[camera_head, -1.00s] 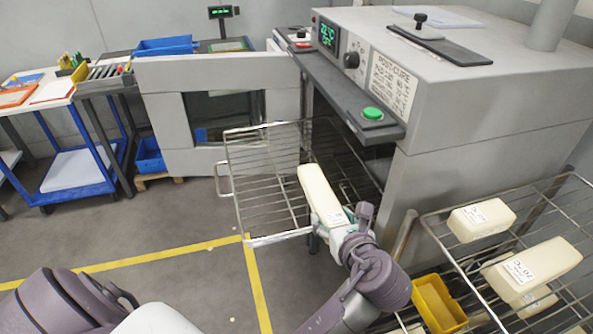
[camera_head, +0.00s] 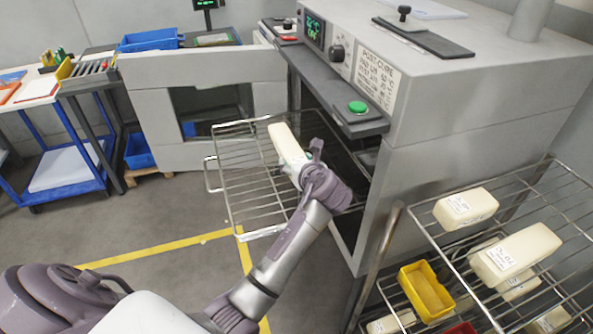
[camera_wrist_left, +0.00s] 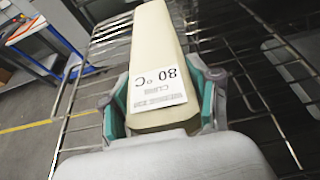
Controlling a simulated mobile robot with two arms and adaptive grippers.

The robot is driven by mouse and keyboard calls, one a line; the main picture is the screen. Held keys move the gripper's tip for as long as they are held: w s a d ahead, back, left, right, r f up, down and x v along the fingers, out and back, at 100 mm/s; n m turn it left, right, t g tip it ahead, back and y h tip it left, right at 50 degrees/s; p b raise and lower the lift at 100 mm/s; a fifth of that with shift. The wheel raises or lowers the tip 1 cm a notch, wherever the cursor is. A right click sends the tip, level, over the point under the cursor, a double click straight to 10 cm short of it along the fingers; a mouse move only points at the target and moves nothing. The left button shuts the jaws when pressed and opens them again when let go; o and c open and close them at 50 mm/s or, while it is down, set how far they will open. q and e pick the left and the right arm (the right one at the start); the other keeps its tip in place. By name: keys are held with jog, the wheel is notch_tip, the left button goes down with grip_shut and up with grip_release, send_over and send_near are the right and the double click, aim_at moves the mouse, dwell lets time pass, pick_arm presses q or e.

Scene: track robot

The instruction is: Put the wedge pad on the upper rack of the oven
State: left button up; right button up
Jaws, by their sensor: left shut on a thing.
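The wedge pad (camera_head: 287,143) is a long cream block with a white label. My left gripper (camera_head: 299,165) is shut on its near end. In the left wrist view the pad (camera_wrist_left: 157,45) sits between the teal-lined fingers, its label reading "80 °C CURE". The pad is over the pulled-out wire rack (camera_head: 238,196) of the oven (camera_head: 440,125); whether it touches the wires I cannot tell. The oven door (camera_head: 140,105) stands open to the left. My arm hides part of the oven opening and the rack's right side. My right gripper is not in view.
A wire shelf (camera_head: 432,228) at right holds several cream pads, including a labelled one (camera_head: 515,255), and a yellow bin (camera_head: 425,290). The oven's overhanging control ledge (camera_head: 355,122) is right of the gripper. Floor left of the rack is clear.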

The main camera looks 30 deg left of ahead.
pick_arm(q)
notch_tip(320, 180, down, 3)
jog(key=shift+f, duration=0.2)
jog(key=o, duration=1.3)
jog(key=shift+d, duration=0.1)
jog(key=shift+o, duration=0.2)
jog(key=v, duration=1.2)
jog(key=shift+r, duration=0.1)
